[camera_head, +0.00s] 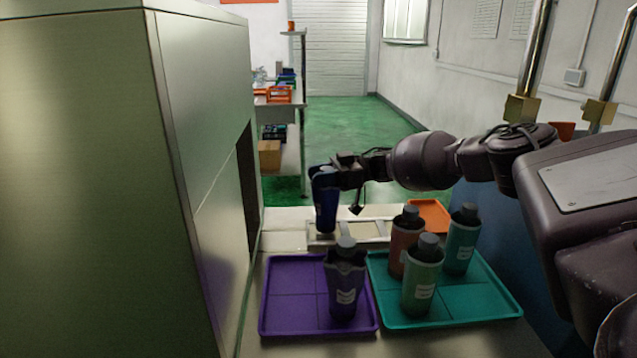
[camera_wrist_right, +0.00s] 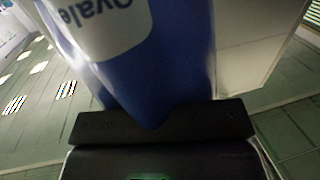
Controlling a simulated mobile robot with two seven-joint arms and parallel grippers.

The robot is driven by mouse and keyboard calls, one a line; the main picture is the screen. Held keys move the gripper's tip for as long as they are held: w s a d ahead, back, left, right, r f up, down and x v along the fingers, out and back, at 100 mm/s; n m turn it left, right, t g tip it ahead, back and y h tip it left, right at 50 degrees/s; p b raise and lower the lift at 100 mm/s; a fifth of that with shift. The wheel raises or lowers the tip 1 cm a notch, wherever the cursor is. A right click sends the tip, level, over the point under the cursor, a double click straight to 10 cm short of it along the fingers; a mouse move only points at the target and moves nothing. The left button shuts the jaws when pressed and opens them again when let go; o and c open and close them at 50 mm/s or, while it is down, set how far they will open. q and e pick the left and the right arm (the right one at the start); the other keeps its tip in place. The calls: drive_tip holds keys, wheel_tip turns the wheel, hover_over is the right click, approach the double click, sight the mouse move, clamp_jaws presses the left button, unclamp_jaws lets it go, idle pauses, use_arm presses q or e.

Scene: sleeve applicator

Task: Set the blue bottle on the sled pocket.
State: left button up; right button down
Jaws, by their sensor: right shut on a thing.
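The blue bottle (camera_head: 326,208) is upright in the head view, near the opening of the big metal cabinet. My right gripper (camera_head: 328,173) is shut on its upper part, coming in from the right. In the right wrist view the blue bottle (camera_wrist_right: 180,60) fills the upper middle, with a white label, close against the dark gripper edge (camera_wrist_right: 165,125). A pale frame (camera_head: 350,232), seemingly the sled, lies just below the bottle. I cannot tell whether the bottle's base touches it or hangs above it. My left gripper is not in view.
The metal cabinet (camera_head: 95,190) closes off the left. In front, a purple tray (camera_head: 290,318) holds a dark bottle (camera_head: 344,285). A teal tray (camera_head: 470,300) holds a red-brown, a green and a teal bottle. An orange tray (camera_head: 432,214) lies behind them.

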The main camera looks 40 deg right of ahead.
drive_tip(key=shift+f, duration=0.5)
drive_tip(key=c, duration=0.7)
unclamp_jaws()
drive_tip(key=shift+b+v, duration=0.7)
drive_tip(key=shift+v, duration=5.3)
drive_tip(key=shift+a, duration=0.1)
